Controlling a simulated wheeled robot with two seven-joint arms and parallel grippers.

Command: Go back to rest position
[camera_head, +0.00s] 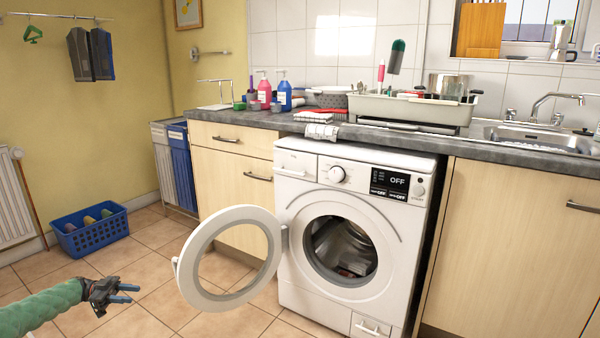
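My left gripper (126,293) is at the lower left, at the end of my green-sleeved arm. Its two fingers point right and are spread apart with nothing between them. It is over the tiled floor, left of the open washing machine door and apart from it. My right gripper is not in view. The washing machine (300,255) stands under the counter with its round door (197,240) swung open to the left. Some light and dark items lie in its drum (345,250). Its display reads OFF.
A blue basket (92,238) with several items sits on the floor at the left. Above, the counter (240,118) holds pink and blue bottles, folded cloths and a dish rack (410,110), left of the sink (540,137). Tiled floor is free around my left gripper.

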